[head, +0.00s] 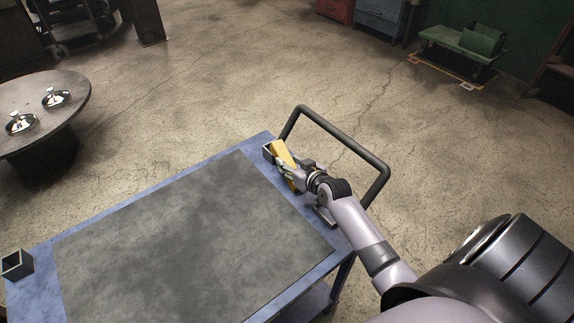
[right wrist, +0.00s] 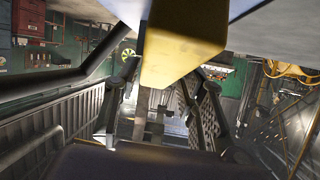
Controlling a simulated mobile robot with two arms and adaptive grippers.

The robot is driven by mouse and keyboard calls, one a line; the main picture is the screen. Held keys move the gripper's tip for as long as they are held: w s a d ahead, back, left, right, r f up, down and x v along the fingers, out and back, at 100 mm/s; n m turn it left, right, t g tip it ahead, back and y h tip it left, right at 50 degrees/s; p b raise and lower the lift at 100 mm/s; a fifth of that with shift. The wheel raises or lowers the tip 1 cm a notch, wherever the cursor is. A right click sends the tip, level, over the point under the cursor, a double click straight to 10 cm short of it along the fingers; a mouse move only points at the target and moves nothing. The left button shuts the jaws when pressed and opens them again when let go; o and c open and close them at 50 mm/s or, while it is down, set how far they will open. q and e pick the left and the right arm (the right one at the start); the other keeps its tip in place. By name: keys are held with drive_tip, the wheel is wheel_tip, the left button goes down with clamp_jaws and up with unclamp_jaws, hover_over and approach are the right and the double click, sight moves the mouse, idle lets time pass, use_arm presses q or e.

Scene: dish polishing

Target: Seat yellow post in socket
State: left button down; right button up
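The yellow post (head: 281,152) is at the far right corner of the blue cart, slanted in the head view. A small grey open-topped square socket (head: 267,152) stands right beside it at the corner; I cannot tell whether the post's end is inside or only next to it. My right gripper (head: 288,171) is at the post with its fingers around it, and appears shut on it. In the right wrist view the yellow post (right wrist: 185,45) fills the top middle, between the fingertips (right wrist: 165,82). My left gripper is not in view.
A second dark square open box (head: 17,264) sits at the cart's left corner. The cart's grey mat (head: 190,235) is bare. A black handle rail (head: 345,138) rises at the cart's right end. A round table (head: 45,95) with two shiny dishes stands at left.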

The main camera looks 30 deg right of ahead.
drive_tip(key=shift+r, duration=0.1)
clamp_jaws()
idle(0.3)
